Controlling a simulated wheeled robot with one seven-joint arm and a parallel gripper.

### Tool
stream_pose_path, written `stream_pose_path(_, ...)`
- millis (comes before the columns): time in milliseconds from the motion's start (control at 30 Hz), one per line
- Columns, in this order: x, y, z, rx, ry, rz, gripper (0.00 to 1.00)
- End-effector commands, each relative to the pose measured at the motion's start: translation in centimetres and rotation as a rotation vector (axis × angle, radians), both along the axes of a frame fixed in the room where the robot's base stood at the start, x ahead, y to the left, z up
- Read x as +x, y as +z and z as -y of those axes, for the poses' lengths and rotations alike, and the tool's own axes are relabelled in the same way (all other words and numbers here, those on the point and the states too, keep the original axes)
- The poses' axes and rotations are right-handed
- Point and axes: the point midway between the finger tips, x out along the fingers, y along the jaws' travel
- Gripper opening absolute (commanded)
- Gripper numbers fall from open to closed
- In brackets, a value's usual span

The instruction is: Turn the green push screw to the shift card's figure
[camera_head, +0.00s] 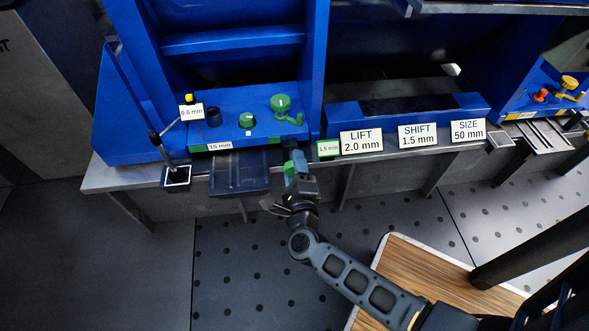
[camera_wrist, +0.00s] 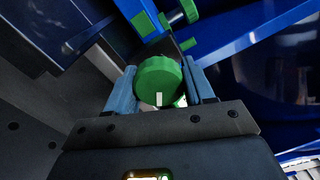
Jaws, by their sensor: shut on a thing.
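The green push screw (camera_wrist: 158,78) shows as a round knob in the wrist view, between the two blue fingers of my gripper (camera_wrist: 161,88). My gripper is shut on it. A white mark shows on the knob's near edge. In the head view my gripper (camera_head: 296,166) is at the bench's front edge, and only a bit of green shows at its fingers. The shift card (camera_head: 418,136) reads "SHIFT 1.5 mm". A small green-edged readout (camera_head: 328,148) just right of my gripper appears to read 1.5 mm.
A lift card (camera_head: 361,141) reads 2.0 mm and a size card (camera_head: 467,130) reads 50 mm. A green hand crank (camera_head: 283,108) and a smaller green knob (camera_head: 246,120) stand on the blue housing.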

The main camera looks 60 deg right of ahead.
Motion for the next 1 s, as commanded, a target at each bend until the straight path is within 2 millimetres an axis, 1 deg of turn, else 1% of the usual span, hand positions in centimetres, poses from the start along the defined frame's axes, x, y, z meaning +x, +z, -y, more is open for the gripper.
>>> stream_pose_path(33,-0.19,-0.37,0.08,0.020,-0.004,0.023,0.22)
stream_pose_path(400,-0.21,-0.34,0.07,0.119,-0.005,0.147,0.22)
stream_pose_path(967,-0.24,-0.34,0.09,0.135,-0.006,0.166,0.22)
stream_pose_path(1000,-0.25,-0.35,0.09,0.135,-0.006,0.166,0.56)
